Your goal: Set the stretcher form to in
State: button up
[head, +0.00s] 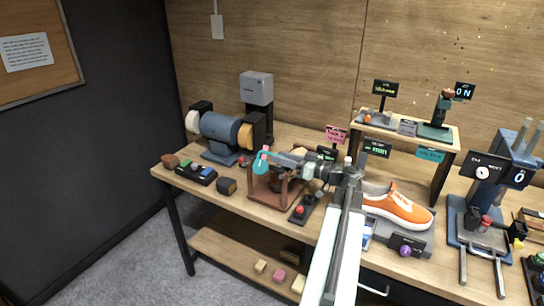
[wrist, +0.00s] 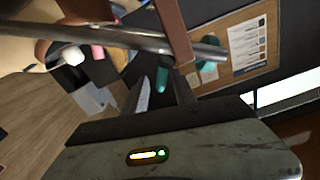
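A brown wooden frame (head: 275,188) stands on the bench left of the orange sneaker (head: 398,207). A teal rounded piece (head: 260,167) shows at its upper left; I cannot tell for sure if it is the stretcher form. My gripper (head: 272,156) is over the frame, close to the teal piece, and its tips are hard to make out. In the wrist view my gripper (wrist: 163,92) has its two fingers apart. A small teal piece (wrist: 162,78) shows between them, and I cannot tell if they touch it. A metal bar (wrist: 110,40) crosses in front.
A small base with a red button (head: 299,209) stands right of the frame. A grinder-like machine (head: 222,130) is at the back left, with a button box (head: 196,172) in front. A raised shelf (head: 405,134) stands behind the sneaker.

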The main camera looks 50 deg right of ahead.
jog(key=shift+x, duration=1.6)
grip_shut()
